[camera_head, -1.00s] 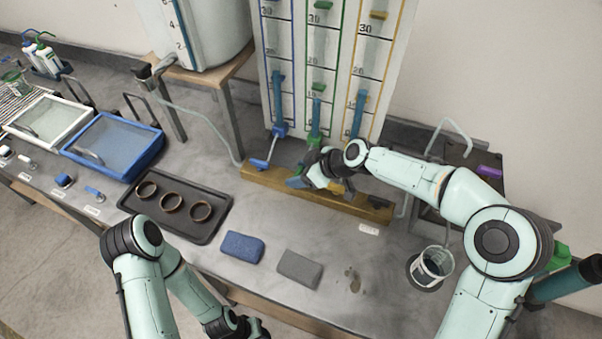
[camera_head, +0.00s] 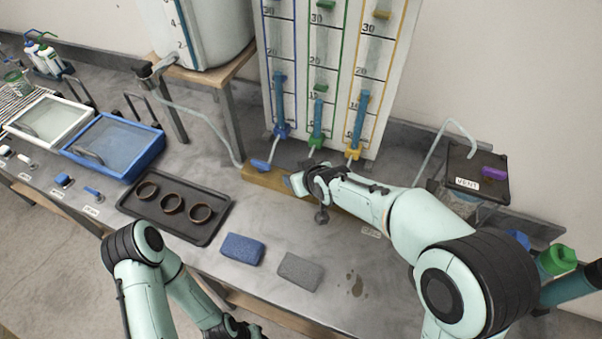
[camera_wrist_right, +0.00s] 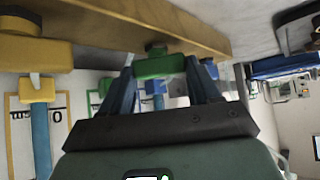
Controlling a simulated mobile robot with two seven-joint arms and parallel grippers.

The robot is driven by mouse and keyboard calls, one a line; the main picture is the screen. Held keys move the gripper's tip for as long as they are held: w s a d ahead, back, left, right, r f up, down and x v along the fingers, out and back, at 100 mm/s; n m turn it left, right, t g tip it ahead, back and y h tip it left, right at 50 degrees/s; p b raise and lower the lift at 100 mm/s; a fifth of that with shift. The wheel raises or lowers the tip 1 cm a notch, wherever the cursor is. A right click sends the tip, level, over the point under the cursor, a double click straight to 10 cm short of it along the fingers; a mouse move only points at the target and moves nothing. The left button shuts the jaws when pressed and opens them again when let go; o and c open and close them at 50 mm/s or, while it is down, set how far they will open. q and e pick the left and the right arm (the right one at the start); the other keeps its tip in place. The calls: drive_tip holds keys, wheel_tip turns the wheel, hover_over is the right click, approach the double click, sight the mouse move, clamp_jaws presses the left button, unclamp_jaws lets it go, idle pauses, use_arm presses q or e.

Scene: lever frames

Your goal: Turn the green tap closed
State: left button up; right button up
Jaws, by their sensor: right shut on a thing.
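The green tap's handle (camera_wrist_right: 160,66) shows in the right wrist view, between the two dark fingers of my right gripper (camera_wrist_right: 163,76), which is shut on it. In the head view my right gripper (camera_head: 302,183) is at the wooden rail, below the gauge board, and hides most of the green tap. The green fitting (camera_head: 316,141) at the foot of the green-framed column is visible above it.
The blue tap handle (camera_head: 261,164) is just left of my right gripper. A yellow tap (camera_wrist_right: 35,50) is close by in the wrist view. A black tray with three rings (camera_head: 135,203), a blue sponge (camera_head: 241,249) and a grey sponge (camera_head: 300,271) lie on the bench.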

drive_tip(key=shift+a+r+m+t+h, duration=0.1)
drive_tip(key=shift+a+m+t+h, duration=0.05)
drive_tip(key=shift+m+h, duration=0.35)
drive_tip(key=shift+a+m+t+h, duration=0.15)
drive_tip(key=shift+m+h, duration=0.15)
drive_tip(key=shift+m, duration=0.3)
drive_tip(key=shift+m+h+p, duration=0.45)
drive_tip(key=shift+m+h, duration=0.25)
drive_tip(key=m+h+p, duration=0.1)
drive_tip(key=m+h, duration=0.1)
drive_tip(key=m, duration=0.1)
drive_tip(key=shift+h+p, duration=0.3)
drive_tip(key=shift+p, duration=0.05)
use_arm(q)
drive_tip(key=shift+w+r, duration=0.7)
drive_tip(key=shift+r, duration=0.35)
drive_tip(key=shift+w+r, duration=0.65)
drive_tip(key=shift+r, duration=0.35)
use_arm(e)
drive_tip(key=shift+a+m+h, duration=0.1)
drive_tip(key=shift+m+h, duration=0.3)
drive_tip(key=shift+m, duration=0.4)
use_arm(q)
drive_tip(key=shift+p, duration=0.3)
use_arm(e)
drive_tip(key=o, duration=1.1)
drive_tip(key=shift+f, duration=0.2)
drive_tip(key=shift+c, duration=0.2)
drive_tip(key=shift+r, duration=0.15)
